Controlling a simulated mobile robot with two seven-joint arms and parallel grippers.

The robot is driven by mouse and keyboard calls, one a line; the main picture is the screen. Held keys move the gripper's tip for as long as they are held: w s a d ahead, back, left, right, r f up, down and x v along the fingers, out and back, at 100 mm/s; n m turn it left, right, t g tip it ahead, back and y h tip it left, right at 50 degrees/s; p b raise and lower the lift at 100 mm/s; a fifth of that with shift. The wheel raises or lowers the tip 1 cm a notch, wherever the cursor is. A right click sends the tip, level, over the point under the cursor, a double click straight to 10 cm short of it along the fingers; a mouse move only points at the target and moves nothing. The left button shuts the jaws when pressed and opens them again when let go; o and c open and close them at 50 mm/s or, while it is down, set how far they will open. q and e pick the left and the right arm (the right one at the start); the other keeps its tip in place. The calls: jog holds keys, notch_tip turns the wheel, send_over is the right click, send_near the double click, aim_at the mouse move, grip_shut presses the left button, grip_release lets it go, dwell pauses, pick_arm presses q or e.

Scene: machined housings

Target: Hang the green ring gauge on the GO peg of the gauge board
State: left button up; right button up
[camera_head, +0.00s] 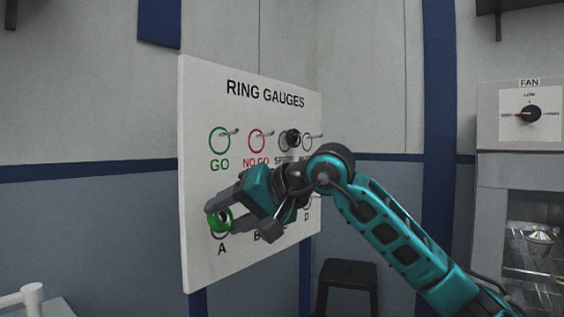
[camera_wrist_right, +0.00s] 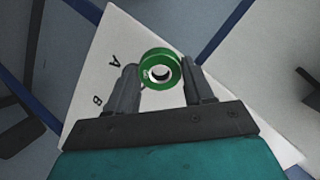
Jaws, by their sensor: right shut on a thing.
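The green ring gauge (camera_head: 219,219) is between the fingers of my right gripper (camera_head: 222,218), which is shut on it, in front of the board's lower left by the letter A. It also shows in the right wrist view as a green ring (camera_wrist_right: 161,69) at the fingertips of the right gripper (camera_wrist_right: 160,80). The white gauge board (camera_head: 240,110) is titled RING GAUGES. Its GO peg (camera_head: 228,133) sticks out bare at the upper left, by a green circle. Whether the ring is still on a peg at A is hidden. My left gripper is not in view.
The NO GO peg (camera_head: 267,133) is bare, right of GO. A dark ring (camera_head: 293,138) hangs on the peg to its right. My right arm covers much of the lower board. A black stool (camera_head: 348,272) and a fan control box (camera_head: 532,113) stand to the right.

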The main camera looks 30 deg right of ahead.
pick_arm(q)
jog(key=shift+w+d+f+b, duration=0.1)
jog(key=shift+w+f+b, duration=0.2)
jog(key=shift+b, duration=0.15)
pick_arm(e)
jog(key=s+d+r+m+t, duration=0.1)
jog(key=s+d+r+t, duration=0.2)
jog(key=r, duration=1.1)
jog(key=d+t, duration=0.2)
jog(key=d, duration=0.3)
jog(key=shift+d+r+m+t, duration=0.2)
jog(key=shift+r+m+t, duration=0.1)
jog(key=shift+r+m, duration=0.1)
pick_arm(q)
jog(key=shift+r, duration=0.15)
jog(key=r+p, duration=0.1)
jog(key=p, duration=0.1)
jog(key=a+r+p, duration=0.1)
jog(key=p, duration=0.1)
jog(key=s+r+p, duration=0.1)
jog(key=p, duration=0.1)
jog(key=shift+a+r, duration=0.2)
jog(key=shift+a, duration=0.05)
pick_arm(e)
jog(key=x, duration=0.7)
jog(key=f+x, duration=0.1)
jog(key=x, duration=0.2)
jog(key=shift+w+a, duration=0.1)
jog(key=shift+w, duration=0.15)
